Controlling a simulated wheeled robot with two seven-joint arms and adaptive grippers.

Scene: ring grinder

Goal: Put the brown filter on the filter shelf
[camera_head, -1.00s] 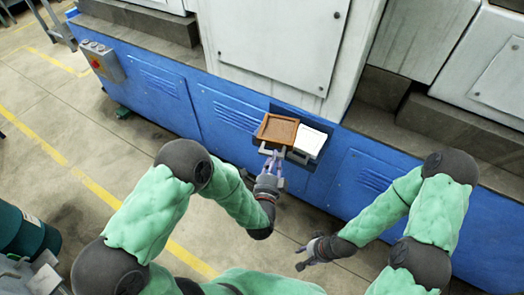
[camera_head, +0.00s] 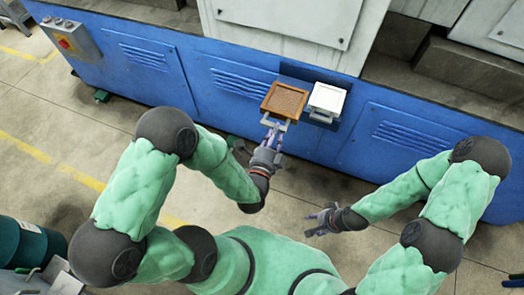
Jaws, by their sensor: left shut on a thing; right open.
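The brown filter (camera_head: 284,100) is a square, tray-like frame with a pale handle on its near side. My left gripper (camera_head: 273,131) is shut on that handle and holds the filter in front of the blue machine face. A white filter (camera_head: 327,99) of similar shape sits right beside it, at a dark opening (camera_head: 314,77) in the blue panel. My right gripper (camera_head: 318,221) is open and empty, low and to the right, apart from both filters. I cannot make out a filter shelf with certainty.
The blue machine base (camera_head: 220,90) runs across the view, with a white housing (camera_head: 290,25) above. A control box with a red button (camera_head: 66,42) is at upper left. A dark green drum (camera_head: 30,243) stands at lower left.

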